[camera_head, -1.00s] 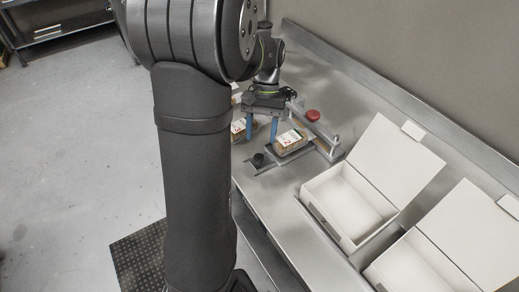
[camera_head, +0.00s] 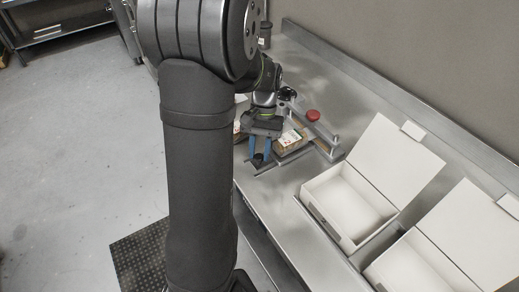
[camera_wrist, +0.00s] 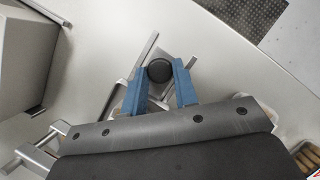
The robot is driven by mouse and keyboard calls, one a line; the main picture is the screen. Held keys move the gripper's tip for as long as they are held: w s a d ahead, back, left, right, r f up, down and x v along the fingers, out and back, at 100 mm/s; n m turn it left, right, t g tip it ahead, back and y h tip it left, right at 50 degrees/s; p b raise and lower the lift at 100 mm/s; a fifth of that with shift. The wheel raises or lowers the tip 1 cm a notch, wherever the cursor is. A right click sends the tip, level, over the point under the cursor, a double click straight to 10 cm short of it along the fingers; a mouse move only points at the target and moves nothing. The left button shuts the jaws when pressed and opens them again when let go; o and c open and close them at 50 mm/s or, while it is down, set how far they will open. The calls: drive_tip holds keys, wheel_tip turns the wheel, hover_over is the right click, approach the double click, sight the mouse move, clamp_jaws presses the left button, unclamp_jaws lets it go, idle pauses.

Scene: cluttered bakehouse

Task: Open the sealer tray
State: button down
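The sealer (camera_head: 325,140) stands on the steel counter, with a red knob (camera_head: 313,115) on top. The tray's round black knob (camera_wrist: 159,70) shows in the wrist view, also small in the head view (camera_head: 258,157). My gripper (camera_wrist: 160,80) is at this knob, one blue finger on each side of it. The fingers are apart, with the knob between their tips. I cannot tell whether they press on it. A labelled package (camera_head: 290,141) lies at the sealer just right of my gripper, partly hidden by it.
Two open white boxes (camera_head: 347,212) (camera_head: 424,268) with raised lids stand right of the sealer. A wall (camera_head: 420,60) runs behind the counter. Another package (camera_head: 237,127) is partly hidden behind my arm. The counter (camera_head: 265,200) in front of the sealer is bare.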

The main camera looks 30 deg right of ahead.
drive_tip(key=a, duration=0.5)
drive_tip(key=shift+a, duration=0.35)
drive_tip(key=c, duration=1.1)
unclamp_jaws()
drive_tip(key=v, duration=1.7)
drive_tip(key=shift+d+r, duration=0.1)
drive_tip(key=shift+r, duration=0.1)
